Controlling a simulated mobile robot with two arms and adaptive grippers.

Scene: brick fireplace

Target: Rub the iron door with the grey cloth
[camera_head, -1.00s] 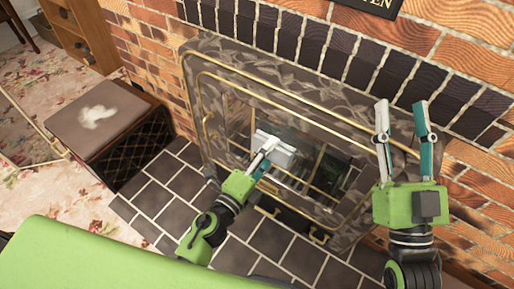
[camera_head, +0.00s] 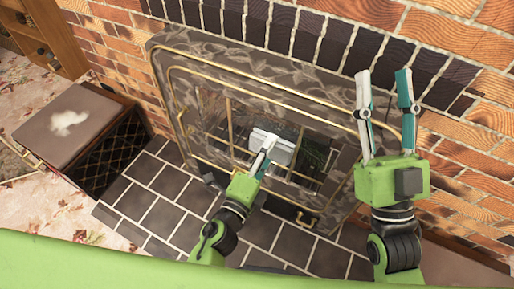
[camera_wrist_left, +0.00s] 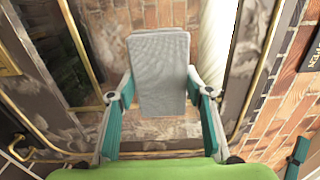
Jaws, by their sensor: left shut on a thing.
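The iron door (camera_head: 310,97) is a dark patterned metal front with brass trim and glass, standing against the brick wall. The grey cloth (camera_head: 274,145) shows as a pale folded block in front of the door's middle. My left gripper (camera_head: 264,161) is shut on the cloth. In the left wrist view the cloth (camera_wrist_left: 159,65) sits between the two fingers, with the door's frame around it. I cannot tell whether the cloth touches the door. My right gripper (camera_head: 384,84) is open, empty and raised at the door's right, in front of the bricks.
A low brown box (camera_head: 72,125) with a white patch on top and a lattice side stands at the left. Dark floor tiles (camera_head: 150,195) lie clear before the door. A wooden cabinet (camera_head: 45,30) stands at the far left. Brick wall (camera_head: 470,140) bounds the right.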

